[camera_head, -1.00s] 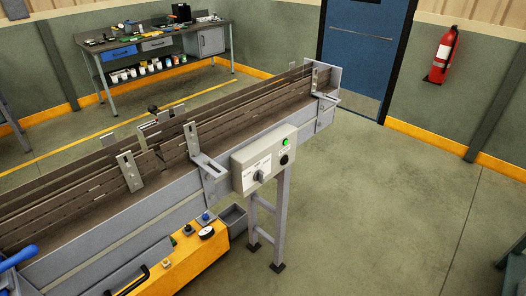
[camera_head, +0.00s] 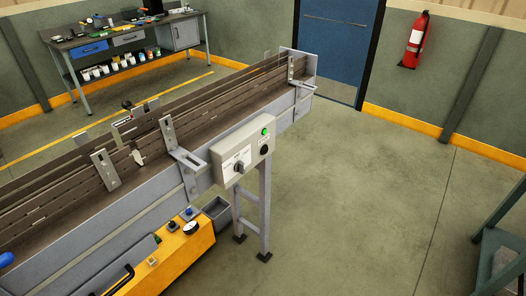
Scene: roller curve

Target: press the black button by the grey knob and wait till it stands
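A light grey control box (camera_head: 242,152) is fixed to the near side of the conveyor. On its face are a grey knob (camera_head: 239,168) with a pale label plate, a lit green button (camera_head: 265,132) at the upper right, and a black button (camera_head: 264,150) below the green one. The conveyor (camera_head: 75,208) runs from the lower left to the upper middle, with brown slatted tracks between rails. Whether its belt is moving cannot be told. Neither of my grippers shows in the view.
A yellow unit (camera_head: 175,262) with a gauge and small knobs sits below the conveyor at the lower left. A grey bin (camera_head: 217,212) and the support leg (camera_head: 264,205) stand under the control box. A dark green metal structure (camera_head: 500,245) is at the right edge. The floor between is clear.

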